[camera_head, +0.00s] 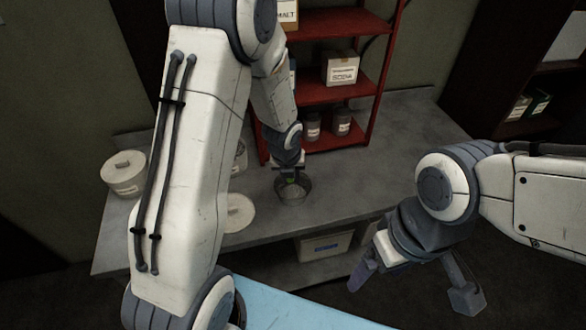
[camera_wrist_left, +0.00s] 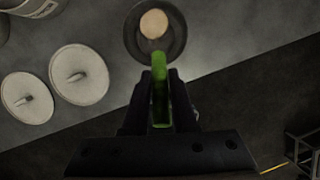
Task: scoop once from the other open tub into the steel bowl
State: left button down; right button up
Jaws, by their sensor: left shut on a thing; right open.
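The steel bowl (camera_head: 306,192) stands on the grey bench; it also shows at the top of the left wrist view (camera_wrist_left: 178,48). My left gripper (camera_head: 290,176) is shut on a green-handled scoop (camera_wrist_left: 160,75), which points down over the bowl. A pale round patch (camera_wrist_left: 154,24) shows at the scoop's far end; I cannot tell whether it is in the scoop or in the bowl. A tub (camera_head: 241,158) is mostly hidden behind my left arm. Another tub (camera_wrist_left: 36,5) is cut off in the left wrist view. My right gripper (camera_head: 415,282) is open and empty, in front of the bench.
Two round lids (camera_wrist_left: 27,97) (camera_wrist_left: 79,74) lie left of the bowl. A red shelf (camera_head: 325,92) with jars and a box stands behind the bowl. The bench right of the bowl is clear. A white bin (camera_head: 325,244) sits below.

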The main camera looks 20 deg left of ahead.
pick_arm(q)
jog(key=s+a+f+n+t+h+b, duration=0.2)
jog(key=a+f+t+h+b, duration=0.2)
jog(key=h, duration=0.6)
jog(key=t, duration=0.2)
jog(key=shift+s+f+t, duration=0.3)
jog(key=shift+f, duration=0.1)
dwell(0.6)
dwell(0.6)
